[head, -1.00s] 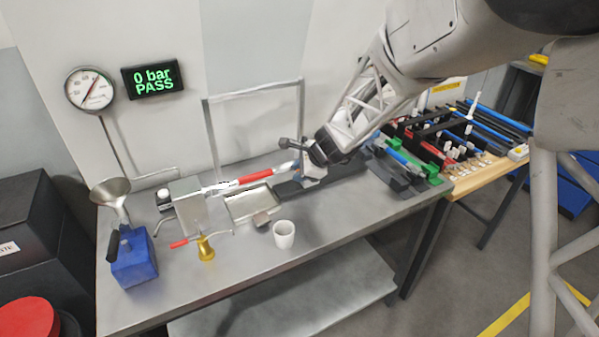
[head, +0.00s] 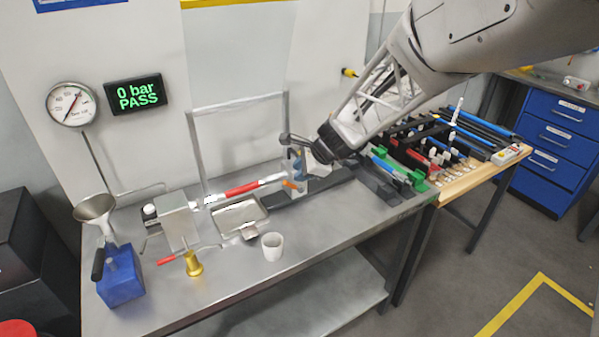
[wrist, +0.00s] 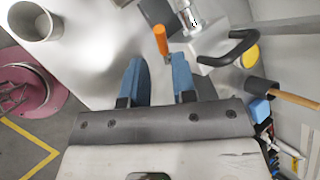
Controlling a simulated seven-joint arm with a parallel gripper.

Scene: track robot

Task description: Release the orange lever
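The orange lever (wrist: 160,40) shows in the wrist view just beyond my fingertips, roughly in line with the gap and closer to the right finger. It looks apart from both fingers. In the head view the orange lever (head: 290,185) is a small spot beside the clamp at the right end of the red-banded cylinder. My gripper (wrist: 158,66) has two blue fingers standing apart with nothing between them. In the head view my gripper (head: 302,167) is over the bench by the clamp, its fingers partly mixed with the fixture behind.
A black curved handle (wrist: 232,50) is near the right finger. The display (head: 137,93) reads "0 bar PASS".

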